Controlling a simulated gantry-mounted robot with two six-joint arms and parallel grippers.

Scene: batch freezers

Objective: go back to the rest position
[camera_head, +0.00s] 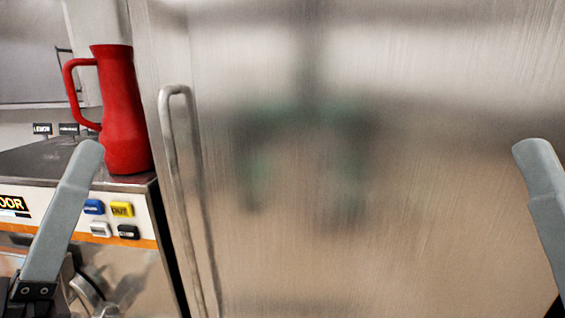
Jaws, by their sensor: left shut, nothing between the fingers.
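My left gripper (86,155) shows at the lower left as a grey finger rising from a dark mount with screws. It is shut and empty. In the picture it overlaps the front of the batch freezer (128,262), just below the red jug; I cannot tell the distance between them. A grey finger-like part of my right gripper (530,155) comes in at the right edge, in front of the steel door. Its lower part is cut off by the frame, and I cannot tell whether it is open or shut.
A red jug (122,120) with a handle stands upright on the freezer's top. Blue, yellow, white and black buttons sit on its front. A tall steel door (400,120) with a vertical handle (172,130) fills the middle and right, showing a blurred greenish reflection.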

